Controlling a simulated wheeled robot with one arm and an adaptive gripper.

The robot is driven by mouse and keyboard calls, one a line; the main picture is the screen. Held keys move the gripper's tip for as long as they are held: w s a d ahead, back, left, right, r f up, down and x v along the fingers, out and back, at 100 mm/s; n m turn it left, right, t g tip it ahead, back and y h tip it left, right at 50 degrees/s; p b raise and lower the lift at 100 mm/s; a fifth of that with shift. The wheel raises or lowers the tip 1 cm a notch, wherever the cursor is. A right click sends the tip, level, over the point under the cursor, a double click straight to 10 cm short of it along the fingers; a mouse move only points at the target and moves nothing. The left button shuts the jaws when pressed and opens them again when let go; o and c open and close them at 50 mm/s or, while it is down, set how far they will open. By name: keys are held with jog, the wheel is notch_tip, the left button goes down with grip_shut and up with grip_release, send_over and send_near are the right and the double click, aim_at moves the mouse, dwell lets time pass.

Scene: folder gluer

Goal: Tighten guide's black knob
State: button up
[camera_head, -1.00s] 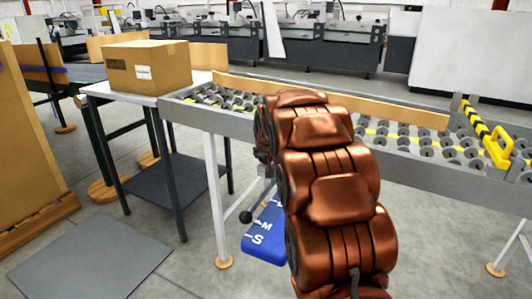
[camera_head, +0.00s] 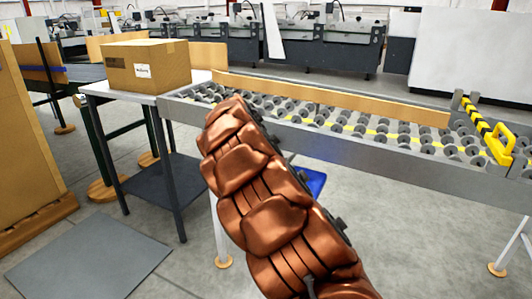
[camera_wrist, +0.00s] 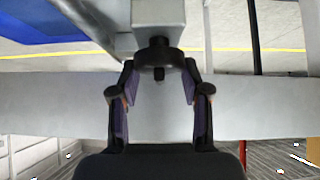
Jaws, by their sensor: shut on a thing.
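The black knob (camera_wrist: 158,57) shows in the wrist view at the end of a grey block (camera_wrist: 158,14). My gripper (camera_wrist: 160,78) has one finger on each side of the knob and is shut on it. A small dark stub points from the knob toward my palm. In the head view my copper-coloured arm hides the gripper and the knob. A piece of the blue panel (camera_head: 313,182) shows just right of the arm, under the roller table's side rail.
The roller table (camera_head: 400,170) carries a long tan bar (camera_head: 330,96) and a yellow handle (camera_head: 499,145) at its right end. A cardboard box (camera_head: 146,66) sits on a side table at left. The floor right of my arm is clear.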

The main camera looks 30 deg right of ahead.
jog(key=shift+a+f+m, duration=0.1)
jog(key=shift+f+m, duration=0.05)
jog(key=shift+m, duration=0.25)
dwell(0.3)
jog(key=o, duration=1.1)
jog(key=shift+o, duration=0.2)
jog(key=shift+r, duration=0.2)
jog(key=v, duration=1.1)
jog(key=shift+a+r, duration=0.25)
jog(key=shift+a, duration=0.15)
